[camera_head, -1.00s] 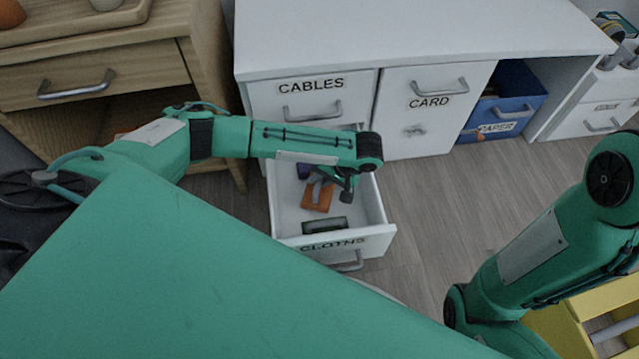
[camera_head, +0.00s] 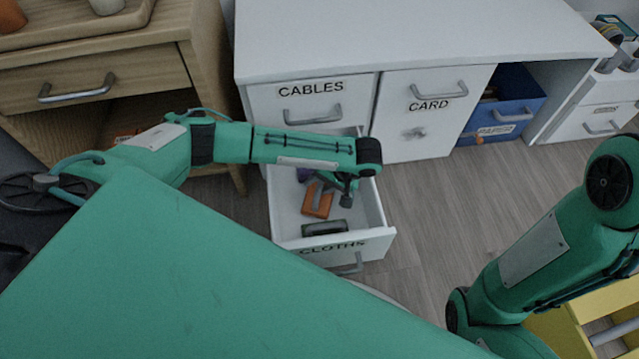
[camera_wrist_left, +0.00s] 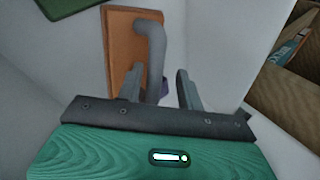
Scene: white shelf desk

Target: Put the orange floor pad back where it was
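The orange floor pad (camera_head: 314,205), with a grey bar handle, lies inside the open drawer labelled CLOTHS (camera_head: 376,205). In the left wrist view the pad (camera_wrist_left: 121,48) lies against the pale drawer surface, its grey handle (camera_wrist_left: 156,52) rising from its face. My left gripper (camera_head: 346,194) is low in the drawer, just right of the pad. In the left wrist view its two grey fingers (camera_wrist_left: 160,90) stand apart, with the handle's lower end seen between them near the left finger. I cannot tell whether they touch. My right gripper is out of view.
A dark green-grey item (camera_head: 324,228) lies in the front of the drawer; a purple item (camera_head: 304,174) is at its back. The CABLES drawer (camera_head: 310,104) above is shut. A blue bin (camera_head: 513,105) is at right. A yellow crate (camera_head: 570,325) stands at lower right; bare floor lies between.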

